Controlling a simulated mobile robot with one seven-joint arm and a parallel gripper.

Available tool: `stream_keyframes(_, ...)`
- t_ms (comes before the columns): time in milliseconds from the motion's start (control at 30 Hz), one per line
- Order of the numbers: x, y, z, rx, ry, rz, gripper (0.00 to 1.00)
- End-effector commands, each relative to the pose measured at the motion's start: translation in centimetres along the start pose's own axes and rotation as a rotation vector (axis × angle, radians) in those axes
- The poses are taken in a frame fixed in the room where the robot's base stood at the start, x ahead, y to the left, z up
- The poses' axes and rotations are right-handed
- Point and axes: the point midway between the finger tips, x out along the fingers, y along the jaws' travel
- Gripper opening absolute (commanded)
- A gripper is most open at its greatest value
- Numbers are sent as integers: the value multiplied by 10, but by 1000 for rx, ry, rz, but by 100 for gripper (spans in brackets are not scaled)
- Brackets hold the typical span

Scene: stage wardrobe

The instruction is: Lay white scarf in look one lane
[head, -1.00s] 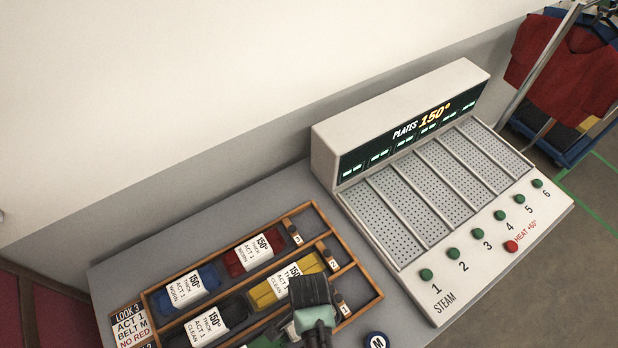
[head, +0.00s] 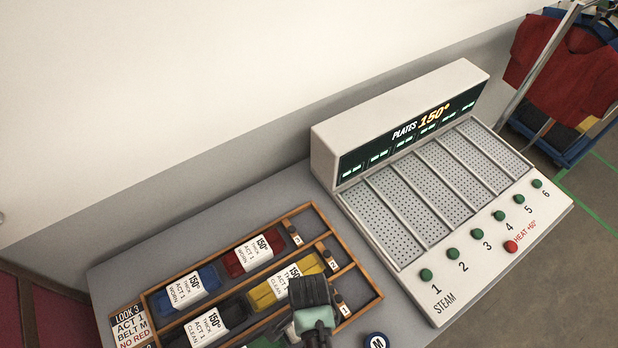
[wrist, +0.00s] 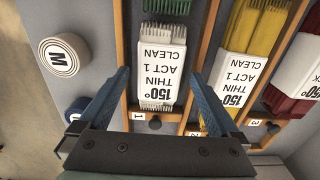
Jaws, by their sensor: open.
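The white scarf (wrist: 160,40) is a pale fringed strip with a wide paper band reading 150°, thin, act 1, clean. In the wrist view it lies in the tray lane tagged 1 (wrist: 138,116), in front of a green scarf (wrist: 167,5). My gripper (wrist: 158,75) is open, with one finger on each side of the scarf's near end; whether they touch it I cannot tell. In the head view my gripper (head: 312,292) is over the near lane of the wooden tray (head: 356,272) and hides the white scarf.
Other lanes hold yellow (head: 265,295), red (head: 238,262), blue (head: 195,283) and black (head: 225,313) scarves. A look 3 card (head: 128,325) stands left. A cream M roll (wrist: 60,57) lies beside the tray. A steam plate machine (head: 420,190) stands right, its plates empty.

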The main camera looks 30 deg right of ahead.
Motion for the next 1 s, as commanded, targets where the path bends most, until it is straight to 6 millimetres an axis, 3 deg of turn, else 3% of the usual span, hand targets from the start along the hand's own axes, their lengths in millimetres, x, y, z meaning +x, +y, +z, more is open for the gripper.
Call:
stream_keyframes(533, -98, -1, 0, -1, 2, -4, 98)
stream_keyframes(700, -113, 0, 0, -1, 1, -2, 98)
stream_keyframes(1000, -117, -2, -1, -5, 4, -7, 98)
